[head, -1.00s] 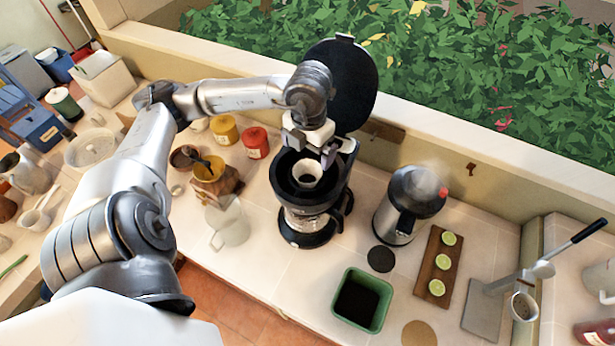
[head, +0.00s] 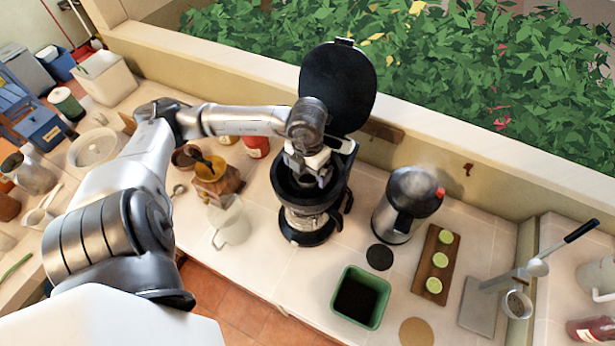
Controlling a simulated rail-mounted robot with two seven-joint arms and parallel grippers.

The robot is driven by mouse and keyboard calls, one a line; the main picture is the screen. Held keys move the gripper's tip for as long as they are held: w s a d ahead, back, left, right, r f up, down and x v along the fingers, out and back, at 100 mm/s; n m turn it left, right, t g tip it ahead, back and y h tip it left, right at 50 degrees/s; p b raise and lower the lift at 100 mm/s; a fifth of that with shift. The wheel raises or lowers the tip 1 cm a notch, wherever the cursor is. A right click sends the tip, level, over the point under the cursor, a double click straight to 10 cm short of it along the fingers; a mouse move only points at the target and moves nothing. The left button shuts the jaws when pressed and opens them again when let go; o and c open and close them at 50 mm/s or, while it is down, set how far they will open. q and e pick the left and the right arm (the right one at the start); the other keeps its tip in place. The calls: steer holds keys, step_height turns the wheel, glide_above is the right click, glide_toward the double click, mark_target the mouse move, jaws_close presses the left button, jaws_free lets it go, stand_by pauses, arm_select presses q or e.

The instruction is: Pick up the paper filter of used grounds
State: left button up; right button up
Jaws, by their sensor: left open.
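The coffee maker (head: 305,222) stands on the counter with its round black lid (head: 338,88) tipped up and its brew basket (head: 280,180) open. My left gripper (head: 308,178) is open, pointing down into the basket, with its fingers at about rim level or lower. The paper filter of used grounds sat in this basket as a pale cup a second ago. It is now hidden behind the gripper, so I cannot tell whether the fingers touch it. My right gripper is not in view.
A green bin (head: 354,322) with dark contents stands in front. A steel kettle (head: 400,205) and a board (head: 451,248) with lime halves are to the right. A clear glass pitcher (head: 232,225) and jars stand left. The raised lid and window wall are close behind.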

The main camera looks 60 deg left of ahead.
arm_select(q)
steer(key=c, duration=1.2)
steer(key=shift+r, duration=0.15)
